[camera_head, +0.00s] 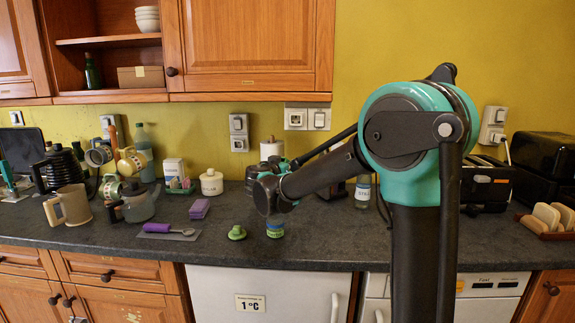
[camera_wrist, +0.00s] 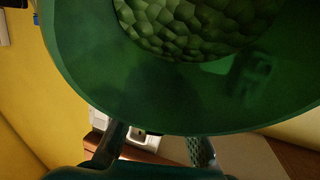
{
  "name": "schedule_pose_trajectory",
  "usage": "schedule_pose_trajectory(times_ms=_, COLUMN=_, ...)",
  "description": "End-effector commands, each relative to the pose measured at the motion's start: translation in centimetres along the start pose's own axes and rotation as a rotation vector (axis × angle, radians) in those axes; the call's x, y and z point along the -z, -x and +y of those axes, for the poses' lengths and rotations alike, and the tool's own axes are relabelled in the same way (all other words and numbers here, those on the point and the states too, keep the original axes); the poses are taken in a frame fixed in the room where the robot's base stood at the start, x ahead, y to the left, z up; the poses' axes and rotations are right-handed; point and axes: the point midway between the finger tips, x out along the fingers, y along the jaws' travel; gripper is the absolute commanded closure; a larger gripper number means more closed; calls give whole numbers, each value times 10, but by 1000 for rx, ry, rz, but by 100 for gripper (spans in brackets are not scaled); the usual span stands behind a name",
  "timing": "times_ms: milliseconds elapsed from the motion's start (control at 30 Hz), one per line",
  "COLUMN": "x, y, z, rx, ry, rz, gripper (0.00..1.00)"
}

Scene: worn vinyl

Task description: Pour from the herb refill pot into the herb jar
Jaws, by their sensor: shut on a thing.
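The herb refill pot (camera_wrist: 100,90) fills most of the wrist view as a deep green vessel seen close through its mouth. Lumpy green contents (camera_wrist: 190,22) lie inside it. My gripper (camera_wrist: 157,148) is shut on the pot; its two fingers show below the rim. In the head view my gripper (camera_head: 270,198) is above the counter, and I cannot make out the pot there. The herb jar (camera_head: 275,230), small with a green and blue label, stands on the counter just below my gripper, its top hidden. I cannot see any contents falling.
A green lid-like piece (camera_head: 237,233) lies left of the jar. A clear bottle (camera_head: 362,191) stands behind my arm, near a black toaster (camera_head: 487,187).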

Motion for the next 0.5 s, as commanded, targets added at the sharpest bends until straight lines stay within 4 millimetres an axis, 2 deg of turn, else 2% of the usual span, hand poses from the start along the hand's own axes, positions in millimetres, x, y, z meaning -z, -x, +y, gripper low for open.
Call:
schedule_pose_trajectory(times_ms=367, x=-33, y=-4, z=0, rx=-2, ry=-1, rz=-2, gripper=100)
schedule_pose_trajectory(times_ms=500, x=-27, y=5, z=0, rx=-2, ry=2, rz=75, gripper=100)
